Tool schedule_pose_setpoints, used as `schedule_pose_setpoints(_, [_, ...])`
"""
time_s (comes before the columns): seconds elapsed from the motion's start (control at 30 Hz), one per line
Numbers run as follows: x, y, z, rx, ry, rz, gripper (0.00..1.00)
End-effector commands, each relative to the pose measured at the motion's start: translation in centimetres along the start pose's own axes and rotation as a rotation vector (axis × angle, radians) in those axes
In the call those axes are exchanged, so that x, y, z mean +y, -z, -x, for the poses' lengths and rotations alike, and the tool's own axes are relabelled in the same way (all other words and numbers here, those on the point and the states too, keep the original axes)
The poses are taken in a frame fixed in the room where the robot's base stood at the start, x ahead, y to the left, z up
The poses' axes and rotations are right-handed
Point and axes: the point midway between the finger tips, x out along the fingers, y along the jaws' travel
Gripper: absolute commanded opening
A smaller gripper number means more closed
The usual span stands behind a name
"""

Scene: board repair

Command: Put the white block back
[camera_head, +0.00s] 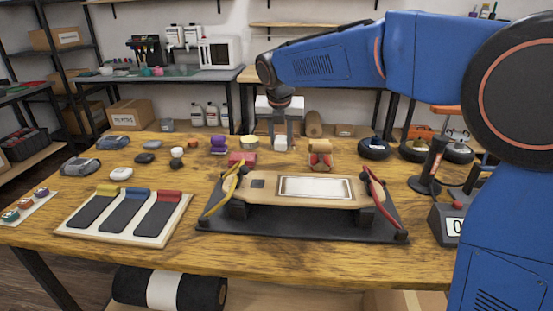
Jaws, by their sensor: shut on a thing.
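My gripper (280,136) hangs down at the back middle of the wooden table. Its jaws are shut on a small white block (281,144), which sits low between the fingertips. I cannot tell whether the block touches the table top. A skateboard deck (330,189) with a pale rectangular panel lies on a black stand in front, between a yellow strap on the left and a red strap on the right.
A red block (243,158), a yellow roll (249,142) and a purple item (218,143) stand left of my gripper. A wooden piece with red parts (320,160) stands right of it. A pale tray (66,229) holds three dark pads at front left.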

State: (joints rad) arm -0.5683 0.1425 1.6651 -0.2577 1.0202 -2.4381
Motion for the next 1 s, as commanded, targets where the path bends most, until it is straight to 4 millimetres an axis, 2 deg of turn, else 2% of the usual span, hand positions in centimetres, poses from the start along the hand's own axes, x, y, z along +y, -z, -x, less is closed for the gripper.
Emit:
schedule_pose_setpoints(0.1, [0.0, 0.8, -1.6, 0.002, 0.001, 0.001, 0.10])
schedule_pose_setpoints(0.37, [0.0, 1.4, -3.3, 0.002, 0.001, 0.000, 0.10])
schedule_pose_setpoints(0.6, [0.0, 2.4, -5.8, 0.000, 0.000, 0.002, 0.10])
schedule_pose_setpoints(0.97, [0.0, 2.6, -6.1, 0.000, 0.000, 0.001, 0.10])
schedule_pose_setpoints(1.0, [0.0, 2.6, -6.2, 0.000, 0.000, 0.001, 0.33])
